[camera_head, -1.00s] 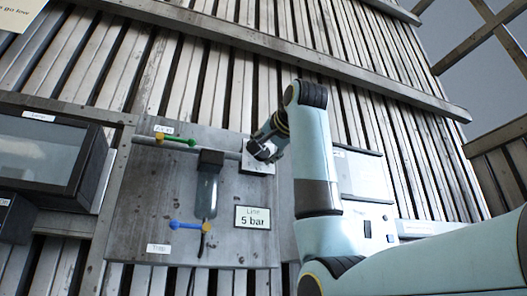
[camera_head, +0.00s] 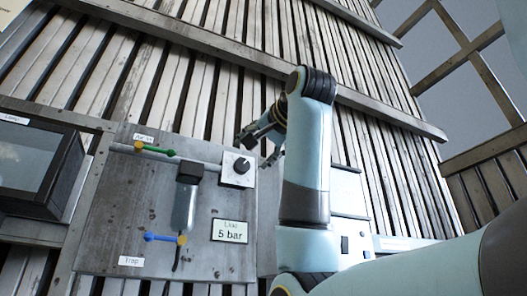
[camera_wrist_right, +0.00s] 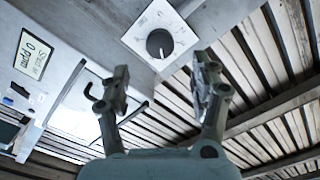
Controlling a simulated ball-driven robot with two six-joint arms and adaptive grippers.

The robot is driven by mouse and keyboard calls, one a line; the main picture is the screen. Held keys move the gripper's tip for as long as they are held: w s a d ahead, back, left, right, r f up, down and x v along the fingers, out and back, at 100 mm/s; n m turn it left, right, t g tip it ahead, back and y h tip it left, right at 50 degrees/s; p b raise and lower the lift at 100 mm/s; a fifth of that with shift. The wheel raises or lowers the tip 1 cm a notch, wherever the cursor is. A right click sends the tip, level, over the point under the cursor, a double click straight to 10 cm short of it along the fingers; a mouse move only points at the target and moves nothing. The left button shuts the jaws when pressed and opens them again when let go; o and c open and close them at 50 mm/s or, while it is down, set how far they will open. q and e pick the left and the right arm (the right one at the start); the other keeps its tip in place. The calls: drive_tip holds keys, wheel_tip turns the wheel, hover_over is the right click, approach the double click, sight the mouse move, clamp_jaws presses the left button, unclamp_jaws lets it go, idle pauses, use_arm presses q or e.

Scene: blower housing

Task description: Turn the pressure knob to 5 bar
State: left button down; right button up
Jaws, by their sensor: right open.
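The pressure knob (camera_head: 241,166) is a dark round dial on a square white plate at the upper right of the grey panel. It also shows in the right wrist view (camera_wrist_right: 159,43), with scale marks on its plate; I cannot read its setting. A white sign (camera_head: 230,231) below it reads "Line 5 bar". My right gripper (camera_head: 256,149) is beside the knob plate, up and to the right of it in the head view. In the right wrist view its fingers (camera_wrist_right: 160,76) are wide apart, empty and clear of the knob. My left gripper is not in view.
On the panel are a green-handled valve (camera_head: 158,150), a blue-handled valve (camera_head: 163,238) and a dark-capped clear bowl (camera_head: 186,205). A dark-framed box (camera_head: 35,165) stands left.

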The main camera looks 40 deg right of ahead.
drive_tip(key=v, duration=0.4)
drive_tip(key=shift+s, duration=0.1)
idle(0.4)
